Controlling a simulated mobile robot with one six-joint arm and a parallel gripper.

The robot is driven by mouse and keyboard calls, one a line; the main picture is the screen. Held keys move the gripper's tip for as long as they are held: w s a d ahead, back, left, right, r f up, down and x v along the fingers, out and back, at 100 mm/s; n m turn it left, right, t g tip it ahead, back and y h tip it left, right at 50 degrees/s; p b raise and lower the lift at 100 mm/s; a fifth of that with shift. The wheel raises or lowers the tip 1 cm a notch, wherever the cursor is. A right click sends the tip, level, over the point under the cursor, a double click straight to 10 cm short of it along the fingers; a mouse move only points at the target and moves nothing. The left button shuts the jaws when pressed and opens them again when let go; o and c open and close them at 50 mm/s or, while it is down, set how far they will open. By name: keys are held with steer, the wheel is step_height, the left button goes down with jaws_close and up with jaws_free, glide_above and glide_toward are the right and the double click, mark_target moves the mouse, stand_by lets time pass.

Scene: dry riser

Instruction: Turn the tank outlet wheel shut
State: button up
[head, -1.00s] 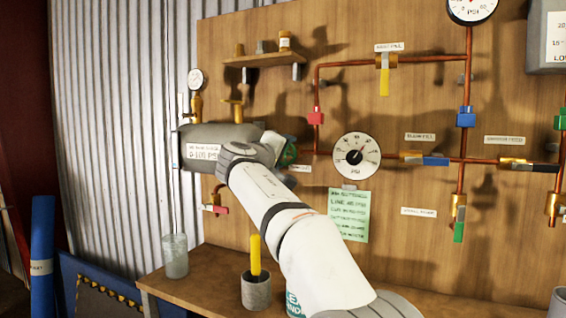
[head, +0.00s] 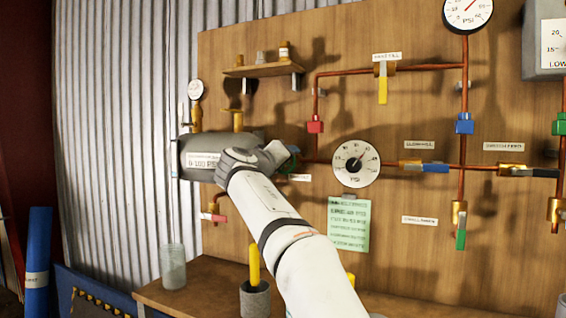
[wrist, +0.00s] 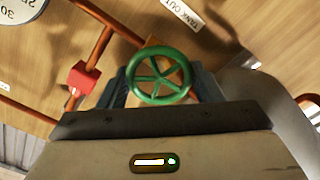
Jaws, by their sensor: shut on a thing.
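The green spoked outlet wheel (wrist: 158,76) shows in the middle of the wrist view, in front of a brass valve body. My gripper (wrist: 160,84) is shut on the wheel, with a dark finger at each side of its rim. In the head view my wrist hides most of the wheel, and only a dark green bit (head: 293,152) shows beyond my gripper. The grey tank (head: 198,155) lies to the left, partly behind my wrist. A label reading "TANK OUT" (wrist: 182,16) is at the top of the wrist view.
A shelf (head: 263,68) is above. A cup holding a yellow tool (head: 254,262) and a glass jar (head: 172,267) stand below.

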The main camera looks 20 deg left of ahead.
steer(key=shift+f, duration=0.15)
steer(key=o, duration=1)
steer(key=shift+c, duration=0.2)
steer(key=s+b, duration=0.2)
steer(key=s, duration=0.5)
steer(key=shift+s+a, duration=0.3)
steer(key=shift+s, duration=0.05)
